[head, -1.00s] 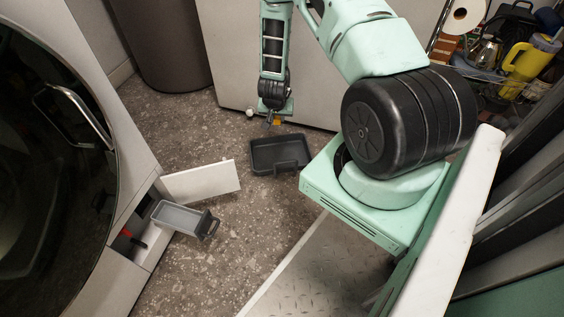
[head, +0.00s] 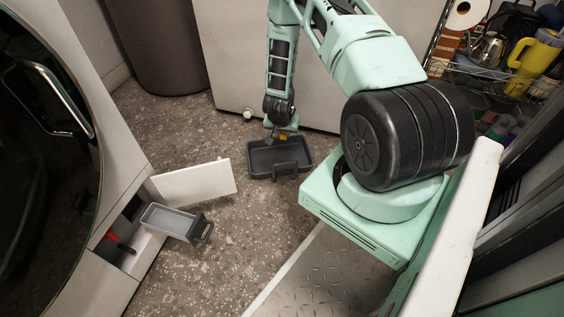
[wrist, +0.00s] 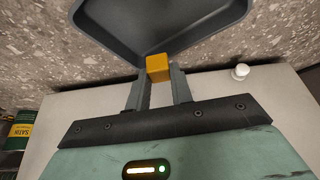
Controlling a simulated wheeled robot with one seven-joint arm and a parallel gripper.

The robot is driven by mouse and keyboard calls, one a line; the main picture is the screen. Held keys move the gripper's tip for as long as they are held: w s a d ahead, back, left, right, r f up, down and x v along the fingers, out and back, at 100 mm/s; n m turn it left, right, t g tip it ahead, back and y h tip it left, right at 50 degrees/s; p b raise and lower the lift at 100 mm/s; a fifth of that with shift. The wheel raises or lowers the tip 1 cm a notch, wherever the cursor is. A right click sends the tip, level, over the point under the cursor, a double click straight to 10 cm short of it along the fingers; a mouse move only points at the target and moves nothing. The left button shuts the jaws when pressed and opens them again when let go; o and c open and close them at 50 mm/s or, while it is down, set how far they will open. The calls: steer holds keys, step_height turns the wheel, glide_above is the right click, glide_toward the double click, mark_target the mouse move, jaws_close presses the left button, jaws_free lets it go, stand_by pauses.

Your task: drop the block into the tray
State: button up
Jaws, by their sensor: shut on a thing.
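My gripper (wrist: 160,85) is shut on a small orange-yellow block (wrist: 158,68), held between its two fingertips in the wrist view. In the head view the block (head: 283,137) shows small below my wrist, at the far edge of a dark grey tray (head: 283,173) on the floor. In the wrist view the tray (wrist: 165,22) fills the top, and the block overlaps its near rim. The height of the block above the tray is hard to tell. My gripper's fingers are small and partly hidden in the head view.
A second, lighter grey tray (head: 170,220) with a dark handle sits partly out of the washer's lower opening, beside an open white flap (head: 195,183). A white cabinet (head: 235,60) stands close behind my gripper. A small white knob (wrist: 240,71) is near the cabinet's base.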

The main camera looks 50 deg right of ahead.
steer(key=o, duration=1)
steer(key=shift+o, duration=0.2)
steer(key=p+v, duration=0.8)
steer(key=v, duration=0.9)
steer(key=shift+r+p, duration=0.2)
steer(key=shift+p, duration=0.15)
steer(key=shift+w+a, duration=0.1)
steer(key=shift+a, duration=0.1)
